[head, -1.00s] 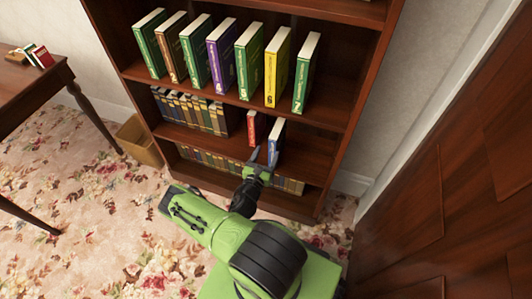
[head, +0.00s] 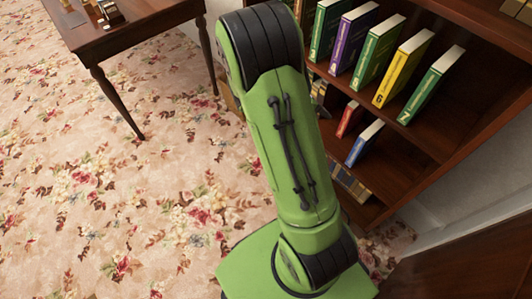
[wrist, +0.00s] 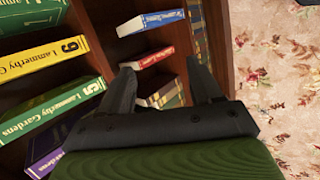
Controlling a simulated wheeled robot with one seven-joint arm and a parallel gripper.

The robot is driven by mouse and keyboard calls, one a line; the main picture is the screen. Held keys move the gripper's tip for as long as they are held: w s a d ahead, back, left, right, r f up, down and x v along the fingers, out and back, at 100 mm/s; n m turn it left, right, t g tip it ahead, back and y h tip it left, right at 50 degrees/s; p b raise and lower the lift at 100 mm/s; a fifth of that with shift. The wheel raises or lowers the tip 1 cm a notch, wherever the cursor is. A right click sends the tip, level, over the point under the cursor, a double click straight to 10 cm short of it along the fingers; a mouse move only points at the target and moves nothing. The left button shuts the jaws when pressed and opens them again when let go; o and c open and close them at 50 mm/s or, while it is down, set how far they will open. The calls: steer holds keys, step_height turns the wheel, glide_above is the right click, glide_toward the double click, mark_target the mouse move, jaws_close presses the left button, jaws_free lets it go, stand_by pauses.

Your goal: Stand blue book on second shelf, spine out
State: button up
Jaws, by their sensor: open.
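The blue book (head: 364,143) stands upright on the second shelf (head: 395,150), to the right of a red book (head: 349,119), with its blue spine facing out. In the wrist view the blue book (wrist: 151,22) and the red book (wrist: 147,58) show sideways beyond the fingers. A gap shows between the two books. My gripper (wrist: 165,80) is open and empty, its fingertips apart from the blue book. In the head view my arm hides the gripper and the left part of the bookcase.
Numbered green, purple and yellow books (head: 403,66) stand on the shelf above. A wooden table (head: 120,35) with small items stands at the upper left. Flowered carpet (head: 120,190) is clear at left. A dark wooden panel (head: 460,260) is at lower right.

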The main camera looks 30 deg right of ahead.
steer(key=s+a+r+m+t+y, duration=0.1)
steer(key=a+r+t+y, duration=0.35)
steer(key=a+r, duration=0.65)
steer(key=s+a+r+n+t+y, duration=0.1)
steer(key=s+a+r+t+y, duration=0.2)
steer(key=s+a+r, duration=0.3)
steer(key=s+a, duration=0.4)
steer(key=a, duration=0.1)
steer(key=shift+a+n+y, duration=0.3)
steer(key=shift+a+y, duration=0.05)
steer(key=shift+a, duration=0.05)
steer(key=shift+r, duration=0.1)
